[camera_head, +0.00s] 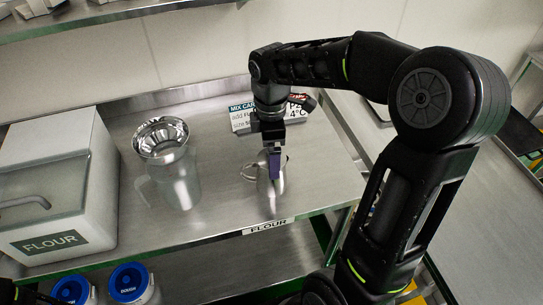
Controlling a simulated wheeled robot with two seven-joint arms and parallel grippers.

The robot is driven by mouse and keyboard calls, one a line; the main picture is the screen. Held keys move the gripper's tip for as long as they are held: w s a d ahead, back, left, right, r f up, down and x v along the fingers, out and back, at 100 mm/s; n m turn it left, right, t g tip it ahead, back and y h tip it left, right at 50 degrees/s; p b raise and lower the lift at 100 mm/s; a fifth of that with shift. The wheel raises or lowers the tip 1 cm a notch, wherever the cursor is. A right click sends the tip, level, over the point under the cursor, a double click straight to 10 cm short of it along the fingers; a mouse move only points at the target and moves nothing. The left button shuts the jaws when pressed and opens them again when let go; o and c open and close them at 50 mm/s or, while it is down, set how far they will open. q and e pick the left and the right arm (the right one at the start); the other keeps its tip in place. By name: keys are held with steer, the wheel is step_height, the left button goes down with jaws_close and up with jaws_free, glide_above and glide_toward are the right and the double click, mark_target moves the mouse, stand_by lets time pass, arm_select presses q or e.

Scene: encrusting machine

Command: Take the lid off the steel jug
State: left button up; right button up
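A small steel jug (271,190) stands on the steel worktop near its front edge, above the FLOUR label. A thin loop shows at its left side. My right gripper (273,172) points down at the jug's top from above, and its purple finger covers much of the jug. The lid cannot be made out behind the finger. I cannot tell whether the fingers are open or shut, or whether they touch the lid. My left gripper is not clearly in view; only a dark part shows at the bottom left corner.
A white FLOUR bin (50,185) stands at the far left. A printed sign (242,118) is behind the gripper. Two blue-lidded tubs (128,281) are lower down. Worktop between vessel and jug is clear.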

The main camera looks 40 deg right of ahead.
steer(key=shift+c, duration=0.2)
steer(key=c, duration=1.4)
